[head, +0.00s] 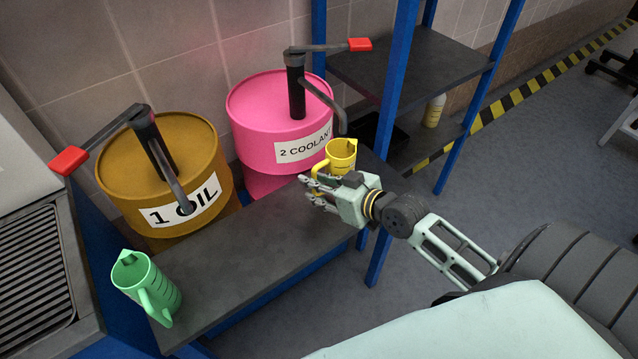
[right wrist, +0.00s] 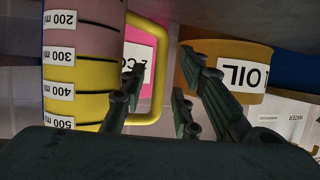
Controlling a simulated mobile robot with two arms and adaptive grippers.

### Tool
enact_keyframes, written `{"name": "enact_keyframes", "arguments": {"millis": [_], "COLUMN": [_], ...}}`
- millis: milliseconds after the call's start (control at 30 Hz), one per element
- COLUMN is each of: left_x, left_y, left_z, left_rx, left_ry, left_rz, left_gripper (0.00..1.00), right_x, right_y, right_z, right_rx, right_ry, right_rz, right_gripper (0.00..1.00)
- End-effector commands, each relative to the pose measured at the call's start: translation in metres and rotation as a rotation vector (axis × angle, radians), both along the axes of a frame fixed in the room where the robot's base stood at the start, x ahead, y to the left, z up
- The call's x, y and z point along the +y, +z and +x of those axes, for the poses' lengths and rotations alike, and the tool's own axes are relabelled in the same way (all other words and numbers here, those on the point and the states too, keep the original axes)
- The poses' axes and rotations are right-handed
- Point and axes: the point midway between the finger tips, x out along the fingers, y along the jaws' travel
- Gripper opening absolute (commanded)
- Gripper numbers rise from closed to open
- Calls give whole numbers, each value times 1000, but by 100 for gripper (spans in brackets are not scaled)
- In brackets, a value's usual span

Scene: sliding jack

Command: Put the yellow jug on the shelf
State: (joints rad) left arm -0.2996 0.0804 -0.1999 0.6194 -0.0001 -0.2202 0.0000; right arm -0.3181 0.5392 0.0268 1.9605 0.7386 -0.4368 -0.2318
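The yellow jug (head: 342,153) stands upright at the right end of a dark bench, in front of the pink drum. Its handle faces my right gripper (head: 311,190), whose fingers are beside the handle. In the right wrist view the jug (right wrist: 85,92) fills the left side, upside down, with measuring marks. The handle loop lies between the spread fingers of the gripper (right wrist: 155,88) in the picture; no contact is visible. A shelf unit (head: 412,65) with blue posts and dark boards stands behind, to the right. My left gripper is out of view.
A green jug (head: 148,287) stands at the bench's (head: 235,265) left end. Brown oil (head: 195,165) and pink coolant (head: 262,120) drums with pump levers stand behind the bench. A bottle (head: 433,111) stands on the lower shelf. The upper board looks clear.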

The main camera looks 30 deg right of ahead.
Motion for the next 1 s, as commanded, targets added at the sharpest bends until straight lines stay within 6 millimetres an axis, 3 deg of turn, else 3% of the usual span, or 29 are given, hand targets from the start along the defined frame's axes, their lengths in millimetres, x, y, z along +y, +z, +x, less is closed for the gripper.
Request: {"name": "enact_keyframes", "arguments": {"millis": [333, 700, 1000], "left_x": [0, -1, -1], "left_y": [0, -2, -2], "left_z": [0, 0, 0], "left_rx": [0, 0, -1], "left_ry": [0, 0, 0], "left_rz": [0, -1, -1], "left_gripper": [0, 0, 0], "right_x": [-3, -19, -28], "right_y": [3, 27, 41], "right_z": [-11, -67, -99], "right_rx": [2, 5, 3], "right_ry": [0, 1, 1], "right_rz": [-1, -2, 0], "right_gripper": [29, 29, 29]}}
